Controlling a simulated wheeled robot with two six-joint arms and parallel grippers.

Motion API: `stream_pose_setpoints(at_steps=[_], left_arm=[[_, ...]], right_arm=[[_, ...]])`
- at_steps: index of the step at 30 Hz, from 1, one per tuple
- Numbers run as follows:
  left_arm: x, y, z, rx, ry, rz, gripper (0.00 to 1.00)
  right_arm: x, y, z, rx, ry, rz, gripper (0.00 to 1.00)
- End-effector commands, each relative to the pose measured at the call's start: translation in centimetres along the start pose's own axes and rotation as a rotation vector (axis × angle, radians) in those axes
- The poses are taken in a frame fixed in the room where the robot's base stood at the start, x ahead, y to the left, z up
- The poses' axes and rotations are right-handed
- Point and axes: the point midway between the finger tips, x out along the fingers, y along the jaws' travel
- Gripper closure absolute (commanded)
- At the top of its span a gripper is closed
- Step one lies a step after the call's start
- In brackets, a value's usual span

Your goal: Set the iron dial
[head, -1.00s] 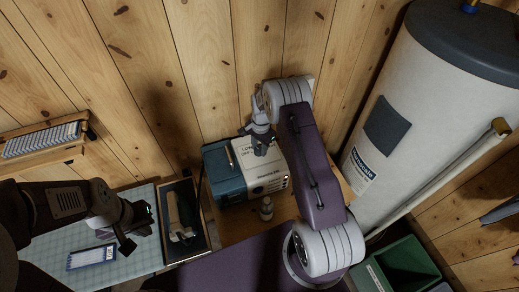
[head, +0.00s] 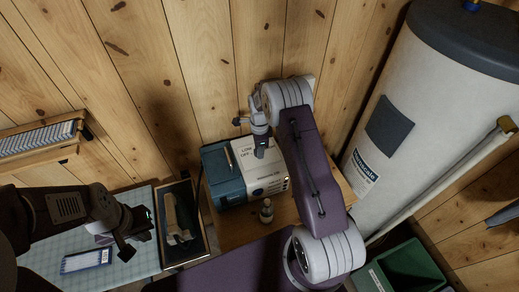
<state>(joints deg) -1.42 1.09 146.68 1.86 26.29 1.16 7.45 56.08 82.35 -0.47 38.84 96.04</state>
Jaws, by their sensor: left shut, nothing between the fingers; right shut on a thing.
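The iron station is a blue and white box (head: 226,182) on a small wooden table, against the plank wall. Its pale top carries printed words; "LOW" and "OFF" can be made out. My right gripper (head: 261,153) points down onto that top, beside the words, and is shut on the dial, which its fingers mostly hide. I cannot read the dial's setting. My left gripper (head: 138,230) is shut and empty, above the right side of the pale blue gridded mat (head: 40,235), well away from the box.
A small bottle (head: 266,211) stands just in front of the box. A dark framed tray (head: 201,248) with a tan object (head: 178,222) lies to the left. The white water heater (head: 430,110) and a green bin (head: 412,265) are at the right.

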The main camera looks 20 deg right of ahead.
Motion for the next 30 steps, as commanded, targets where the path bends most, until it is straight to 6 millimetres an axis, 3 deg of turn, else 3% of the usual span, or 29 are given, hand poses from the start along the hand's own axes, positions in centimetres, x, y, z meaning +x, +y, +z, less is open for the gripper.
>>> stream_pose_setpoints(at_steps=[17, 18, 19, 30], left_arm=[[0.03, 0.00, 0.00, 0.000, 0.000, 0.000, 1.00], [0.03, 0.00, 0.00, 0.000, 0.000, 0.000, 1.00], [0.03, 0.00, 0.00, 0.000, 0.000, 0.000, 1.00], [0.33, -0.01, 0.03, 0.000, 0.000, 0.000, 1.00]], right_arm=[[-0.32, -0.38, 0.12, 0.025, -0.001, -0.012, 1.00], [-0.32, -0.37, 0.12, 0.025, -0.001, -0.012, 0.54], [-0.31, -0.36, 0.12, 0.025, -0.001, -0.011, 0.45], [-0.56, -0.23, 0.07, 0.025, 0.000, -0.008, 0.43]])
